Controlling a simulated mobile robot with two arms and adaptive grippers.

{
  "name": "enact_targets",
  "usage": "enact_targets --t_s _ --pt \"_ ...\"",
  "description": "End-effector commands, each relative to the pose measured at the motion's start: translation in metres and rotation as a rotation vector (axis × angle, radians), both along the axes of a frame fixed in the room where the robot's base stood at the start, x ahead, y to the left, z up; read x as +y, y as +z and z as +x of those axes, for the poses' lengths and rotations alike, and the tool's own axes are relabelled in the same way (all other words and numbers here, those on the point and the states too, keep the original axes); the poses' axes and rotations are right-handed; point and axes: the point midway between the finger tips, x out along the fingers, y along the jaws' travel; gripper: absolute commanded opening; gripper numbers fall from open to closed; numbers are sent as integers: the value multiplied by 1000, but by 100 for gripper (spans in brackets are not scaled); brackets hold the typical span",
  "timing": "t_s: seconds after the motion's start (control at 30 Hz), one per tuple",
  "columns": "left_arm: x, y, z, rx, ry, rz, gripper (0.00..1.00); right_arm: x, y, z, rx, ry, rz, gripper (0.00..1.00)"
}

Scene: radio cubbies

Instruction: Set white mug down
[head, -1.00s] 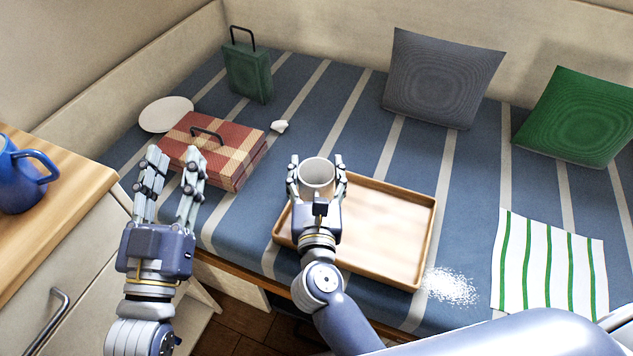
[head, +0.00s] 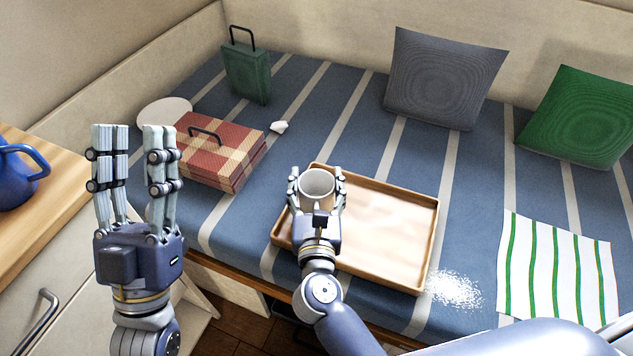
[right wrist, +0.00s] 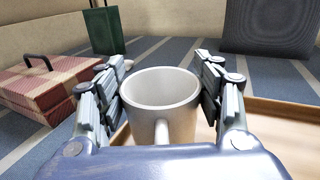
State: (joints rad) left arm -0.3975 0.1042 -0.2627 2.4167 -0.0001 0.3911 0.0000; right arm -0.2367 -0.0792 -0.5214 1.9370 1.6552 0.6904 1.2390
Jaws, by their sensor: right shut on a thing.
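The white mug (head: 317,187) is upright between the fingers of my right gripper (head: 317,192), over the left part of the wooden tray (head: 432,245). In the right wrist view the mug (right wrist: 160,90) shows its open rim, with its handle toward my palm and the fingers (right wrist: 165,95) on both sides. My right gripper is shut on it. I cannot tell whether the mug's base touches the tray. My left gripper (head: 134,140) is open and empty, fingers pointing up, in front of the red checked case.
The red checked case (head: 222,150), a green case (head: 246,72) and a pale plate (head: 163,112) are at the left of the striped bed. White powder (head: 453,289) and a striped cloth (head: 556,268) lie right of the tray.

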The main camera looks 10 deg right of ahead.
Motion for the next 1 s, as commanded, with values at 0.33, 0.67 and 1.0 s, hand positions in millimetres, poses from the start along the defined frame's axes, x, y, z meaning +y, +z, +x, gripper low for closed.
enact_targets --t_s 0.33,0.67,1.0 --pt "0 2 -3 -17 -2 -6 40 0 -1 0 1 0 0 82" --pt "0 3 -1 -9 -2 -3 40 0 1 0 0 0 0 82" --pt "-2 -16 17 118 7 35 40 12 0 -61 6 1 -1 82"
